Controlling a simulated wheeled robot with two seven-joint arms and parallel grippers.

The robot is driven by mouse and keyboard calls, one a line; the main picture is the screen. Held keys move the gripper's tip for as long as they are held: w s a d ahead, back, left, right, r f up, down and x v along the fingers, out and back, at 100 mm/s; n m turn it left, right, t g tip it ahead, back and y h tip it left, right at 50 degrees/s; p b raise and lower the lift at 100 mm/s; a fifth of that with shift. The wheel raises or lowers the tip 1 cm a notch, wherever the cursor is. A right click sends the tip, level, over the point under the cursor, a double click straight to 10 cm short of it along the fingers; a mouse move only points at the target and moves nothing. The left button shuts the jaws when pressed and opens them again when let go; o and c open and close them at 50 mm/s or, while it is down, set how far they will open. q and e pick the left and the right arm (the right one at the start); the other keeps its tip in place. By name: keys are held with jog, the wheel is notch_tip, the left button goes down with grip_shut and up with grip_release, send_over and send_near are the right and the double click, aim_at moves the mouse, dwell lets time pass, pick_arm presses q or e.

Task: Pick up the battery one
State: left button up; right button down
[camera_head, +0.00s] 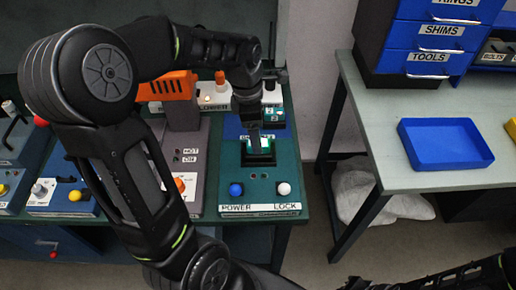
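My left gripper (254,136) points down over the green station from above. Its fingertips are at a black holder (259,158) with a small green and white block (265,143) in it, perhaps a battery. I cannot tell whether the fingers are open or closed on this block. Just behind is another dark block with green-lit faces (273,113) marked "2", partly hidden by the gripper. No label reading "1" is legible. Part of my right arm shows at the bottom right edge, with its dark end (362,284) cut off by the frame.
The green station has a blue POWER knob (236,190) and a white LOCK knob (284,188). An orange tool (167,87) stands on the grey panel to the left. A blue tray (445,145) sits on the right table, below a drawer cabinet (420,38). A floor gap separates the tables.

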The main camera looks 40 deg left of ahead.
pick_arm(q)
jog(key=shift+f, duration=0.15)
jog(key=f, duration=0.3)
jog(key=f+p, duration=0.1)
jog(key=f, duration=0.1)
jog(key=shift+w+d, duration=0.1)
jog(key=shift+d, duration=0.15)
jog(key=shift+c, duration=0.4)
grip_shut()
dwell(0.7)
